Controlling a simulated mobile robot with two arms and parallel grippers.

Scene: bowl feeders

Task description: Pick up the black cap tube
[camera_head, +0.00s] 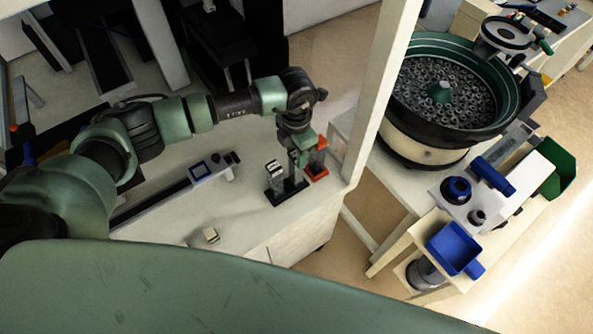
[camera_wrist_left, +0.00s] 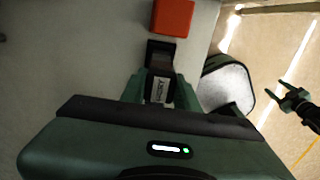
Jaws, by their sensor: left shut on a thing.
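My left gripper (camera_head: 301,161) is over the white table, pointing down beside the dark holder. In the left wrist view its green fingers (camera_wrist_left: 160,92) stand on either side of the black cap tube (camera_wrist_left: 160,88), a dark piece with a pale printed label, and are shut on it. The fingers hide most of it in the head view. The black holder (camera_head: 289,194) stands on the table there, with a black-and-white piece (camera_head: 273,169) upright on its left. My right gripper (camera_wrist_left: 289,97) shows small at the right of the wrist view, its fingers apart.
An orange-red block (camera_head: 317,163) stands right beside the gripper. A pale frame post (camera_head: 378,90) rises to the right. A small pale block (camera_head: 211,235) and a dark rail (camera_head: 150,206) lie on the table. The bowl feeder (camera_head: 440,92) is farther right.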

